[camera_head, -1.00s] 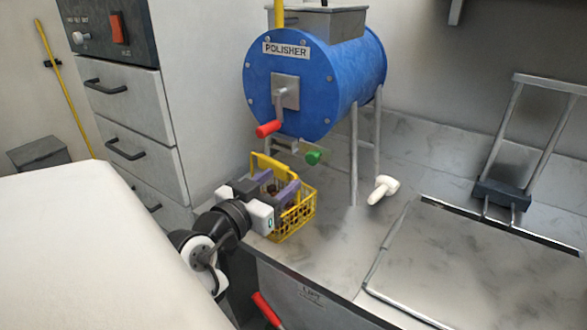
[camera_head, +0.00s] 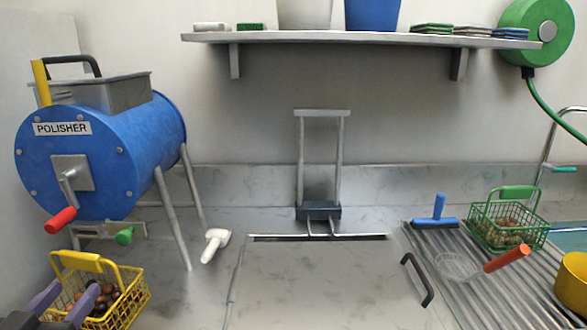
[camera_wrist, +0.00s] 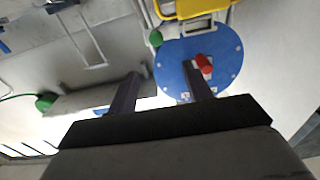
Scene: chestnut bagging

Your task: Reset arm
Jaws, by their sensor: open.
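My gripper (camera_head: 74,290) shows at the lower left of the head view, with two purple fingers in front of the yellow basket (camera_head: 138,291). Its fingers are spread apart in the wrist view (camera_wrist: 165,80), with nothing between them. The yellow basket holds brown chestnuts (camera_head: 96,299) and stands on the counter below the blue polisher (camera_head: 90,165). The basket's yellow frame (camera_wrist: 195,8) shows at the top of the wrist view, clear of the fingertips. The rest of my arm is out of the head view.
The polisher's red crank (camera_head: 61,220) and green knob (camera_head: 124,236) stick out above the basket. A white-handled tool (camera_head: 215,244) lies beside the polisher's legs. A flat metal lid (camera_head: 320,285) fills the middle. A green basket (camera_head: 507,220) with chestnuts stands right, near a yellow bowl (camera_head: 573,280).

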